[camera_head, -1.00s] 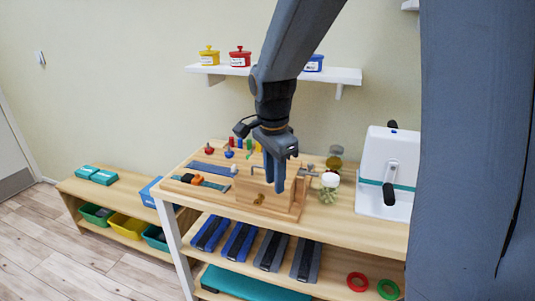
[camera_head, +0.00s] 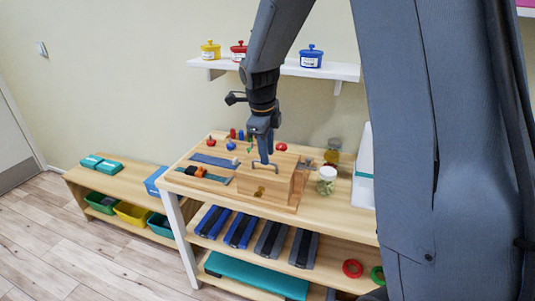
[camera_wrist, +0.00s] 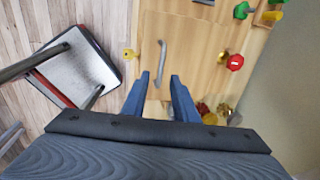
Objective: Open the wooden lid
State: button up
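The wooden box (camera_head: 256,187) stands on the top of the wooden table, with a brass-coloured latch on its front. Its wooden lid (camera_wrist: 193,68) looks shut and carries a metal bar handle (camera_head: 257,165). My gripper (camera_head: 265,160) points down over the lid, close to the handle. In the wrist view my gripper (camera_wrist: 160,77) is open, its two blue fingers apart, and the handle (camera_wrist: 162,62) shows between and just beyond the fingertips. I cannot tell whether a finger touches it. The gap holds nothing gripped.
A glass jar with a white lid (camera_head: 327,181) stands right of the box. Straps and a board (camera_head: 205,180) lie to its left, with coloured knobs (camera_wrist: 234,62) behind. A wall shelf (camera_head: 335,71) holds pots. A grey-seated chair (camera_wrist: 82,70) shows at left in the wrist view.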

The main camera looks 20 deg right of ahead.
jog(key=shift+w+d+f, duration=0.15)
jog(key=shift+f, duration=0.8)
grip_shut()
dwell(0.8)
